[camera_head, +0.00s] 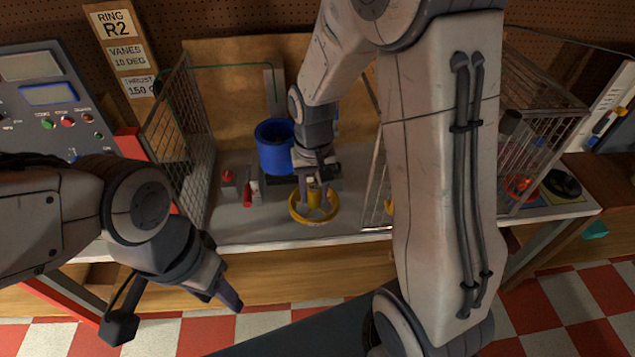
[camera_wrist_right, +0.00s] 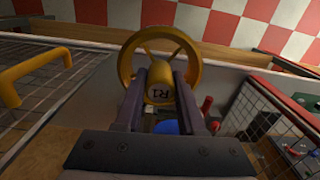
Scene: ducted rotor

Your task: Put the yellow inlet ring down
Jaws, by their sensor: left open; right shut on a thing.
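The yellow inlet ring (camera_head: 314,206) is a round hoop with spokes and a hub marked R1. My right gripper (camera_head: 313,183) is shut on it at the hub, over the bench near its front edge. In the right wrist view the ring (camera_wrist_right: 158,82) sits between the two fingers of my right gripper (camera_wrist_right: 160,90). I cannot tell whether the ring touches the bench. My left gripper (camera_head: 228,292) is open and empty, in front of the bench at the lower left.
A blue duct (camera_head: 275,150) stands behind the ring on the bench (camera_head: 240,227). Small red-topped items (camera_head: 247,194) stand to its left. Wire mesh cage walls (camera_head: 185,125) flank the space. A control panel (camera_head: 50,105) is at the far left. A sign reads RING R2 (camera_head: 115,24).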

